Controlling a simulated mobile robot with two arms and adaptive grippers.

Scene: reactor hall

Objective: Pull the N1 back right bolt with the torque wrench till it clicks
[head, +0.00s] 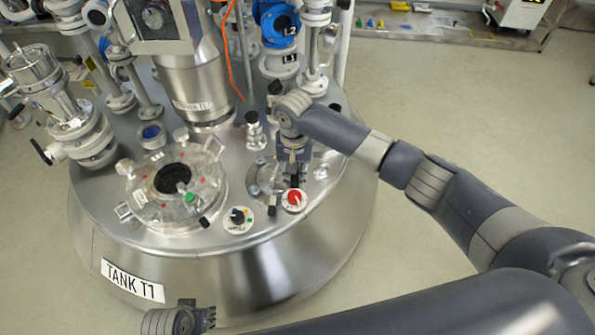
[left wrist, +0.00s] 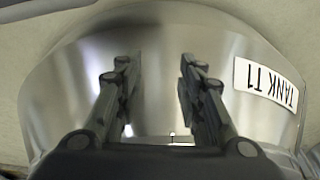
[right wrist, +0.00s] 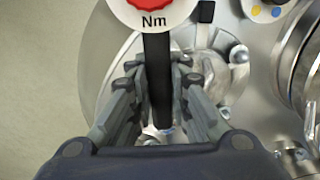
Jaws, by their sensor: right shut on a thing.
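The torque wrench shows as a black bar (right wrist: 158,85) in the right wrist view. A white disc marked Nm with a red dial (right wrist: 141,4) sits at its upper end there; the dial (head: 294,199) also shows in the head view. My right gripper (right wrist: 160,88) is shut on the bar, low over a small metal flange (head: 264,178) on the tank top. The gripper and wrench hide part of this flange, and I cannot tell which bolt the wrench is on. No N1 label is readable. My left gripper (head: 205,317) is open and empty in front of the tank.
Tank T1 (head: 205,262) has a round manway lid (head: 140,190) left of the wrench. A white disc with a black knob (head: 238,219) is near the front edge. Pipes and a blue valve (head: 274,25) stand behind. The floor at right is clear.

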